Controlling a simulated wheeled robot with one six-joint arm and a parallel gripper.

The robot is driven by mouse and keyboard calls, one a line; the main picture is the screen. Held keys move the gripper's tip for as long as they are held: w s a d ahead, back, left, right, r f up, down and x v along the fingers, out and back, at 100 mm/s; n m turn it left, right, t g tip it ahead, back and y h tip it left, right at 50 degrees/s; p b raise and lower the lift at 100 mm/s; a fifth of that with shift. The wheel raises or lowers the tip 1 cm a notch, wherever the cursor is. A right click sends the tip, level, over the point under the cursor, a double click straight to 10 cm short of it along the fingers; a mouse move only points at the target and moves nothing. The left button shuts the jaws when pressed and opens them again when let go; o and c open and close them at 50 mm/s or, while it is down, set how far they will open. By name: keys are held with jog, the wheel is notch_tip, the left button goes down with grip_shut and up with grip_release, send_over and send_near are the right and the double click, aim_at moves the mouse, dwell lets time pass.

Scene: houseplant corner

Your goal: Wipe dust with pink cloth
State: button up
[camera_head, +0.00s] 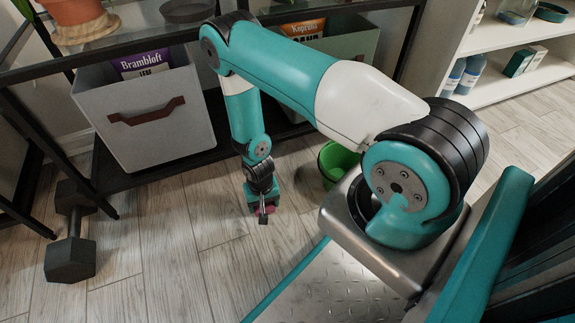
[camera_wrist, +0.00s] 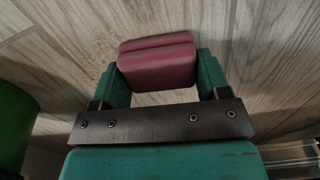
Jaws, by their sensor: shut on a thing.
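My gripper (camera_head: 264,212) hangs low over the wooden floor, left of the green bucket in the head view. In the wrist view my gripper (camera_wrist: 160,75) is shut on the folded pink cloth (camera_wrist: 157,68), which sits between its two teal fingers. In the head view only a small part of the pink cloth (camera_head: 271,209) shows at the fingertips. I cannot tell whether the cloth touches the floor. I cannot make out any dust.
A green bucket (camera_head: 338,163) stands right of my gripper. A shelf unit with a grey bin (camera_head: 145,112) and a green-grey bin (camera_head: 345,50) is behind. The floor (camera_head: 165,245) between is clear.

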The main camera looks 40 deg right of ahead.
jog(key=shift+w+a, duration=0.15)
jog(key=shift+a, duration=0.25)
jog(key=shift+w+a, duration=0.3)
jog(key=shift+a, duration=0.4)
jog(key=shift+w+a+r+p, duration=0.1)
jog(key=shift+a+r+p, duration=0.15)
jog(key=shift+p, duration=0.2)
jog(key=shift+d+r+p, duration=0.1)
jog(key=shift+r+p, duration=0.35)
jog(key=shift+r, duration=0.4)
notch_tip(320, 180, up, 6)
jog(key=p, duration=0.5)
jog(key=shift+f, duration=0.1)
